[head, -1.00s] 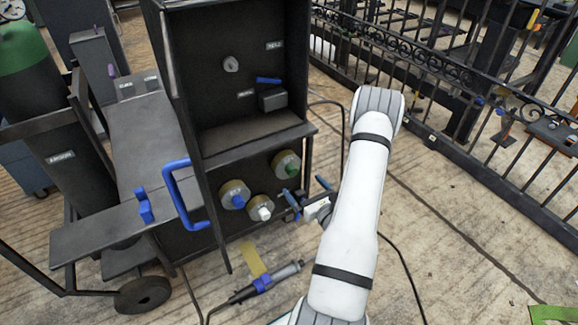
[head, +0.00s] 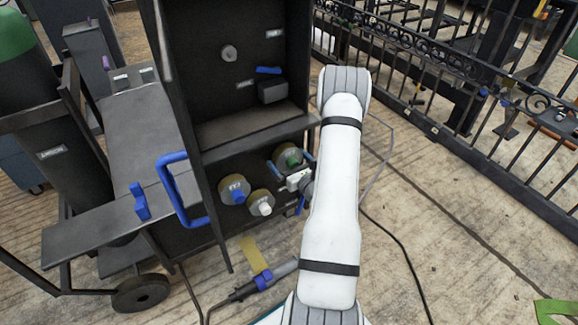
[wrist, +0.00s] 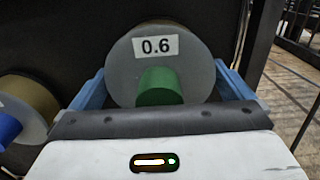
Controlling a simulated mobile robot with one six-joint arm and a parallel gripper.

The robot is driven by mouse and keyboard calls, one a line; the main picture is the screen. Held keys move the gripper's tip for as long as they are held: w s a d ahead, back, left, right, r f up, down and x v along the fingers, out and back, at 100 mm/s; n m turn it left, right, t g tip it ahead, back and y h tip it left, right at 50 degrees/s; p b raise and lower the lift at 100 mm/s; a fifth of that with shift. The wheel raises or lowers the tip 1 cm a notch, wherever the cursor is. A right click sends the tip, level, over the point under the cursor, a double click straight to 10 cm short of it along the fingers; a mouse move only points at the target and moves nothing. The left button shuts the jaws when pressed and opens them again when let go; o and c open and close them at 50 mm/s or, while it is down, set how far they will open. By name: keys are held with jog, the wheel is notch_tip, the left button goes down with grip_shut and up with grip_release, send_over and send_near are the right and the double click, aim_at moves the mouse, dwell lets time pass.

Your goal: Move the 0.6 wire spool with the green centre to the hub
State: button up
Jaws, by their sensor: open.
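The 0.6 wire spool with the green centre (head: 286,155) sits at the right of several spools in the lower bay of the welder cabinet. In the wrist view the spool (wrist: 193,71) faces me, with its 0.6 label and green centre (wrist: 160,87) clear. My gripper (head: 291,163) is open, with one blue finger on each side of the spool. In the wrist view my gripper (wrist: 163,95) straddles the spool's lower part; I cannot tell whether the fingers touch it. The hub (head: 229,53), a round grey piece, is on the back wall of the upper bay.
A spool with a blue centre (head: 234,190) and one with a white centre (head: 261,203) sit left of the green one. A shelf (head: 250,127) divides the bays. A blue handle (head: 180,190) stands out at the left. A torch (head: 263,281) lies below.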

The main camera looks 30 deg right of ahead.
jog(key=shift+c, duration=0.2)
jog(key=c, duration=1.5)
jog(key=o, duration=1.1)
jog(key=c, duration=0.7)
jog(key=shift+c, duration=0.2)
jog(key=shift+s, duration=0.35)
jog(key=s, duration=0.7)
jog(key=shift+a, duration=0.15)
jog(key=shift+s, duration=0.2)
